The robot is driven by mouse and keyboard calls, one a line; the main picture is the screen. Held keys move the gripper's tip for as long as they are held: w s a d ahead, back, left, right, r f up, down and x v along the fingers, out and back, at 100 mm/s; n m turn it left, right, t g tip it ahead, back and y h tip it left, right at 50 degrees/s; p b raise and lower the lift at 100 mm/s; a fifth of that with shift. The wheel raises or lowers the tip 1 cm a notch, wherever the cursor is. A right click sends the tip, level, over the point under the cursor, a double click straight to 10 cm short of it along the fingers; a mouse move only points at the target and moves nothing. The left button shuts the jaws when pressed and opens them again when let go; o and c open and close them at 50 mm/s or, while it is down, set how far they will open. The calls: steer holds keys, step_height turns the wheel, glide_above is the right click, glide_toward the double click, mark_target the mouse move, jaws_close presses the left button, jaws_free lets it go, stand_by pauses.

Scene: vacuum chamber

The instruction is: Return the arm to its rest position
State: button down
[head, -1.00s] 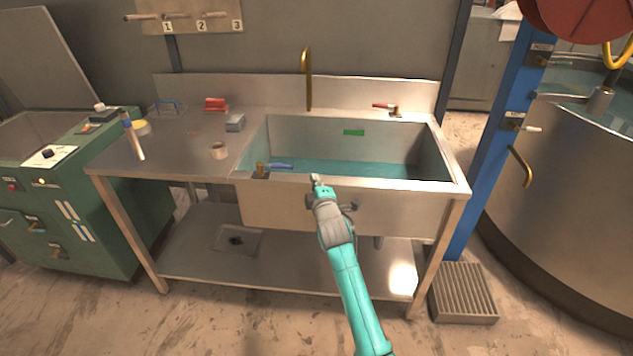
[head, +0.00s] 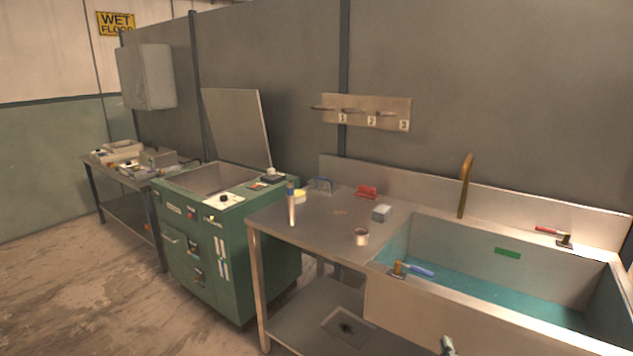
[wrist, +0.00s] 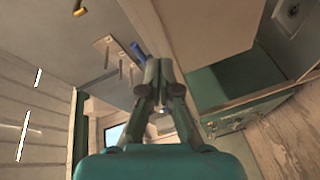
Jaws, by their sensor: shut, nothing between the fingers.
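My gripper (wrist: 159,72) fills the middle of the wrist view, its dark fingers drawn together with nothing held between them. In the head view only a small grey-green part of my arm's end (head: 447,346) shows at the bottom edge, in front of the sink's front wall. The rest of my arm is out of the head view, so its full pose cannot be told.
The steel sink (head: 400,318) with blue-green water stands at right, with a brass tap (head: 466,185). Its side counter (head: 325,222) holds several small items. A green machine (head: 182,250) with a raised lid stands left of it. Open floor (head: 70,290) lies at left.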

steer(key=s+a+f+m+y, duration=0.1)
steer(key=s+a+f+m, duration=0.2)
steer(key=s, duration=0.7)
steer(key=s+a+f+y, duration=0.1)
steer(key=s+a+f, duration=0.25)
steer(key=s, duration=0.65)
steer(key=s+a+f+m, duration=0.25)
steer(key=s+a, duration=0.25)
steer(key=s, duration=0.4)
steer(key=s+a+r+m+y, duration=0.1)
steer(key=s+r, duration=0.4)
steer(key=s, duration=0.7)
steer(key=s+a+r+m+g+y, duration=0.1)
steer(key=s+r+m, duration=0.3)
steer(key=s, duration=0.9)
step_height(320, 180, up, 2)
steer(key=shift+a+g, duration=0.3)
steer(key=shift+a, duration=0.55)
